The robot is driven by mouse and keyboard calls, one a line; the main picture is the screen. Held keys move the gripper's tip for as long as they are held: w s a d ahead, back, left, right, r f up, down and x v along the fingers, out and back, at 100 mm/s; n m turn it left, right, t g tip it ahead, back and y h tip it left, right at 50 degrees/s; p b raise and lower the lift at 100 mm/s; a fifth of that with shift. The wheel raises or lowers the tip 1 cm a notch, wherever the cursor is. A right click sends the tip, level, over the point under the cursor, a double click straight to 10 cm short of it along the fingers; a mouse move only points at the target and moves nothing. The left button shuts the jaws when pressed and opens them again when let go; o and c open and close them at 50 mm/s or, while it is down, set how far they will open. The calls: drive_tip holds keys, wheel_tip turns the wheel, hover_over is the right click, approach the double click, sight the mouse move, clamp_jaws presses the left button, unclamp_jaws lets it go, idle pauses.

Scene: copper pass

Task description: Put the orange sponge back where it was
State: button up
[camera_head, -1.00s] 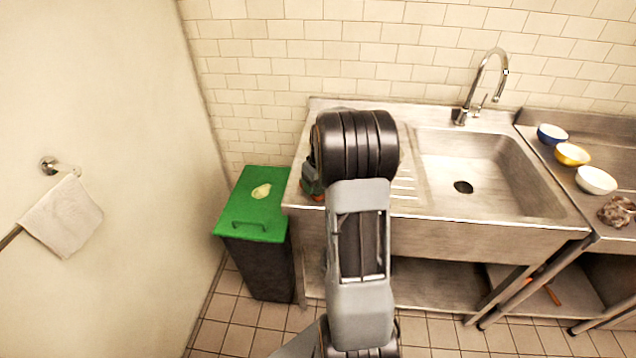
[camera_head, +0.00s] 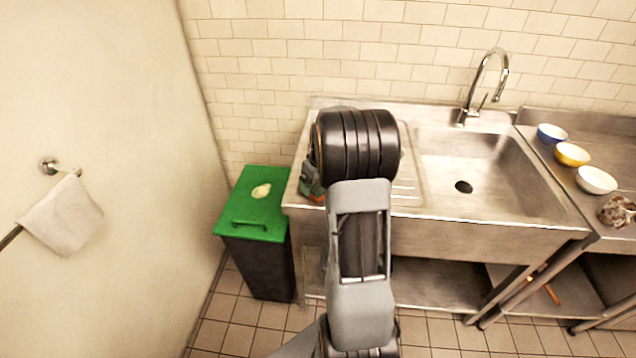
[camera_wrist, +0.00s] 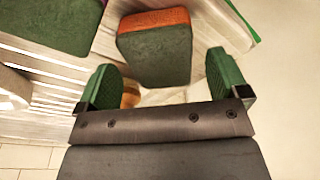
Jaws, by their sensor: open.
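In the wrist view, a sponge (camera_wrist: 155,52) with a dark green face and an orange edge lies on the ribbed metal drainboard (camera_wrist: 40,75). My gripper (camera_wrist: 163,75) is open, with one green-padded finger on each side of the sponge's near end. Gaps show between the sponge and both fingers, and nothing is held. In the head view my arm hides the sponge and most of the gripper; a small green and reddish patch shows at the arm's left side on the drainboard, and I cannot tell what it is.
Another dark green block (camera_wrist: 55,22) lies at the wrist view's top left. The sink basin (camera_head: 520,185) and tap (camera_head: 485,85) are right of my arm. A green-lidded bin (camera_head: 255,205) stands left. Bowls (camera_head: 572,154) sit on the right counter. A cloth (camera_head: 62,215) hangs on the wall.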

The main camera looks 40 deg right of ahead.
wheel_tip(320, 180, up, 11)
drive_tip(key=s, duration=0.2)
drive_tip(key=s+a+r+t, duration=0.1)
drive_tip(key=s+a, duration=0.1)
drive_tip(key=a, duration=0.4)
drive_tip(key=s+a+r, duration=0.2)
drive_tip(key=a, duration=0.5)
drive_tip(key=s+a+f+t, duration=0.1)
drive_tip(key=s+a+f, duration=0.2)
drive_tip(key=s+a, duration=0.7)
drive_tip(key=shift+s+a+f, duration=0.15)
drive_tip(key=shift+s+a, duration=0.1)
drive_tip(key=shift+s, duration=0.1)
